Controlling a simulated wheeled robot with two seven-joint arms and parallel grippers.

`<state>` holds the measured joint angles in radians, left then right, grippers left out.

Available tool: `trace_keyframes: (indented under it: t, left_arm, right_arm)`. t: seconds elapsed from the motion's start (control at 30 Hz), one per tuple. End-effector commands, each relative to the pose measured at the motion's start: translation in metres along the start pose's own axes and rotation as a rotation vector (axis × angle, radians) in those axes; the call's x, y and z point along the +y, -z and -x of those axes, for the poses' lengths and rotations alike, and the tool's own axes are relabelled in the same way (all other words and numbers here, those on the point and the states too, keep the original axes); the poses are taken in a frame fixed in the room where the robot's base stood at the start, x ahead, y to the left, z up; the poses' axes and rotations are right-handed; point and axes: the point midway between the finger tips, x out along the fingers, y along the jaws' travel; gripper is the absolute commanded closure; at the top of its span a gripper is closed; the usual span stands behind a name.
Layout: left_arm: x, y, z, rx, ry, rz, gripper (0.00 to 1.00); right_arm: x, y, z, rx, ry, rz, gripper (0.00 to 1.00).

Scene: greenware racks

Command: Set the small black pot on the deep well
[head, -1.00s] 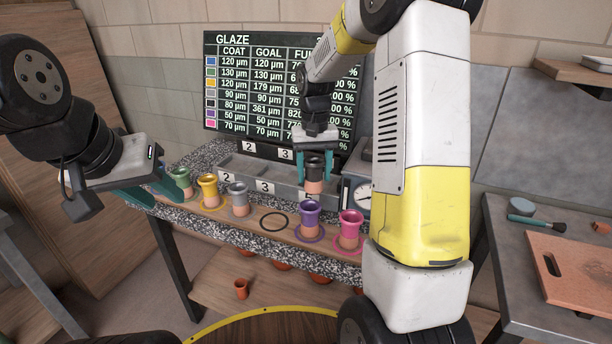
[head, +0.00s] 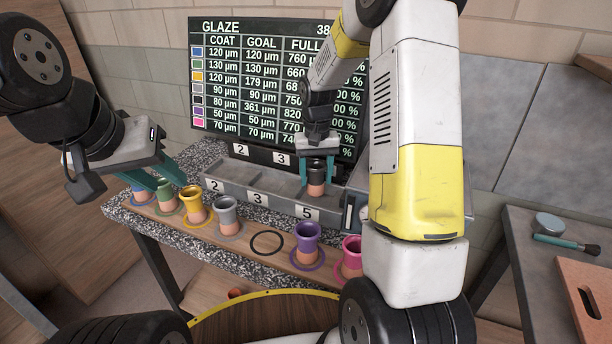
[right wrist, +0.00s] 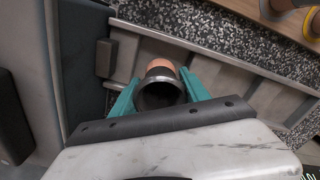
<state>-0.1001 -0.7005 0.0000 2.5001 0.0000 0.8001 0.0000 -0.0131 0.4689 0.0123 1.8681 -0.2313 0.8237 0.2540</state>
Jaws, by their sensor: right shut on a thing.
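The small black pot (head: 316,173), dark above with a bare orange-brown foot, is in my right gripper (head: 317,160), whose teal fingers are shut on it. In the right wrist view the pot (right wrist: 160,92) shows its dark open mouth between the fingers. It is upright over the right end of a grey trough (head: 285,200) with wells marked 2, 3 and 5, by the well marked 5. Whether its foot touches the well floor cannot be told. My left gripper (head: 157,178) is open and empty, above the left end of the pot row.
Blue (head: 143,195), green (head: 166,200), yellow (head: 193,205), grey (head: 228,216), purple (head: 307,242) and pink (head: 351,255) pots stand along the front shelf. An empty black ring (head: 267,243) lies among them. A glaze board (head: 265,80) stands behind the trough.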

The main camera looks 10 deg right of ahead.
Motion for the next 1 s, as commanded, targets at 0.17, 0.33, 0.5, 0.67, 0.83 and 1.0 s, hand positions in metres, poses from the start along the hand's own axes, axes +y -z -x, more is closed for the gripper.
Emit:
trace_keyframes:
  t: [0.17, 0.33, 0.5, 0.67, 0.83, 1.0]
  left_arm:
    - [0.0, 0.0, 0.0, 0.0, 0.0, 0.0, 0.64]
    - [0.0, 0.0, 0.0, 0.0, 0.0, 0.0, 0.64]
    - [0.0, 0.0, 0.0, 0.0, 0.0, 0.0, 0.64]
    - [0.0, 0.0, 0.0, 0.0, 0.0, 0.0, 0.64]
    - [0.0, 0.0, 0.0, 0.0, 0.0, 0.0, 0.64]
    - [0.0, 0.0, 0.0, 0.0, 0.0, 0.0, 0.64]
  right_arm:
    - [0.0, -0.001, -0.018, -0.002, 0.0, 0.0, 0.96]
    - [0.0, 0.0, -0.038, 0.0, 0.0, 0.001, 0.96]
    - [0.0, 0.0, -0.038, 0.002, 0.0, 0.0, 0.96]
    - [0.0, 0.0, -0.041, 0.001, 0.0, 0.0, 0.96]
    - [0.0, 0.0, -0.041, 0.001, 0.0, 0.0, 0.24]
    - [0.0, 0.0, -0.041, 0.001, 0.0, 0.0, 0.24]
